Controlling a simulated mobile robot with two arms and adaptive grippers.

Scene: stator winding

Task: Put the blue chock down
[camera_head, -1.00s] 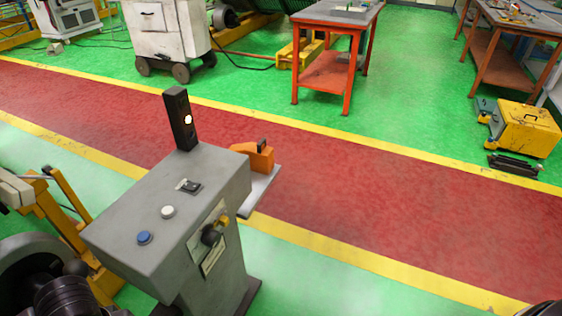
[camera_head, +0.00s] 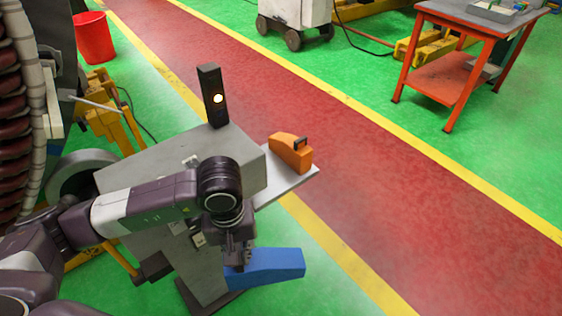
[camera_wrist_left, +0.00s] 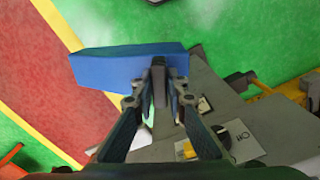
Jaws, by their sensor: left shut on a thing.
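The blue chock (camera_head: 275,265) is a long blue wedge block in front of the grey control pedestal. My left gripper (camera_head: 238,258) is shut on it at its left end and holds it above the green floor. In the left wrist view the blue chock (camera_wrist_left: 105,66) lies across the fingertips. There the left gripper (camera_wrist_left: 158,82) is closed around a dark, handle-like part of it. The contact is partly hidden in the head view. My right gripper is not in view.
The grey pedestal (camera_head: 232,143) stands beside my left arm, with a dark lit post on top. An orange chock (camera_head: 291,153) sits on a grey plate (camera_head: 296,181) at its far side. A red bucket (camera_head: 93,38) and orange table (camera_head: 440,85) stand farther away. The red walkway is clear.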

